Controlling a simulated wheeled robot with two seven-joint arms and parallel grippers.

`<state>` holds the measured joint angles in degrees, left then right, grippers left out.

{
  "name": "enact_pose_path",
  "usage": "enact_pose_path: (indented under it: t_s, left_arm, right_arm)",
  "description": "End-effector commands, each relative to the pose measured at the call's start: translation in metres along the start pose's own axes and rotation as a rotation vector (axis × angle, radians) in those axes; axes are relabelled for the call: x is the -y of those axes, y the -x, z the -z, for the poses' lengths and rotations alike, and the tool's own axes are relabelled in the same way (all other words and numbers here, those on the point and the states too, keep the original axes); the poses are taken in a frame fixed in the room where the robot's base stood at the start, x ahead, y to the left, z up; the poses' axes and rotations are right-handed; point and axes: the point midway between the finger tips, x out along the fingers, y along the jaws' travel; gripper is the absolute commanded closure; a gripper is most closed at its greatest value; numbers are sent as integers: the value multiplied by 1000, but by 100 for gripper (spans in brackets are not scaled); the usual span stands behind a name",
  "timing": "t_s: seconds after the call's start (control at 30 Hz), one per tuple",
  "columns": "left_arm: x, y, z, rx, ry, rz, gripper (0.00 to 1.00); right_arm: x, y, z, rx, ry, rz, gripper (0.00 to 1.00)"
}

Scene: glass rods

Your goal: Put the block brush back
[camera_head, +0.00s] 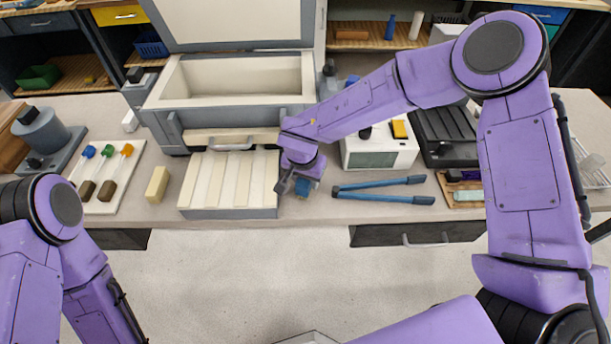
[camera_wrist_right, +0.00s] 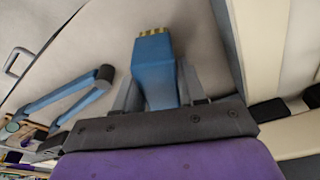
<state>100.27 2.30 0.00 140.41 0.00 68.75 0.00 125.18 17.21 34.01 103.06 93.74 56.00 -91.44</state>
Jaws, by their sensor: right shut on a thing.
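My right gripper (camera_head: 296,183) is shut on a blue block (camera_head: 306,187) that I take to be the block brush. It is just right of the slatted cream tray (camera_head: 228,213), near the front edge of the counter. In the right wrist view, the blue brush (camera_wrist_right: 154,72) sits between the two fingers of the gripper (camera_wrist_right: 155,92), with a yellow-and-dark striped strip at its far end. In the head view the gripper and forearm hide part of the brush. My left arm shows at the lower left; its gripper is out of view.
Blue-handled long pliers (camera_head: 385,192) lie right of the gripper, also in the wrist view (camera_wrist_right: 75,98). A white device (camera_head: 378,152) stands behind them. A cream open box (camera_head: 235,85) stands behind the tray. A white board (camera_head: 108,178) with small brushes and a yellow block (camera_head: 157,184) lie left.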

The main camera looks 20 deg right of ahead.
Motion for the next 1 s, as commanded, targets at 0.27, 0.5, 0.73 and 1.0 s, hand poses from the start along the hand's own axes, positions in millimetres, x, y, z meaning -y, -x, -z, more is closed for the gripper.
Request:
enact_pose_path:
  t_s: [0.27,0.5,0.73,1.0]
  left_arm:
    - [0,1,1,-1,0,0,38]
    - [0,1,1,-1,0,0,38]
    - [0,1,1,-1,0,0,38]
    - [0,-3,-1,-1,0,0,38]
  right_arm:
    - [1,-4,-1,-1,0,2,100]
    - [0,-6,-1,0,0,2,34]
    - [1,-5,-1,-1,0,2,34]
    - [1,44,0,-2,-3,6,34]
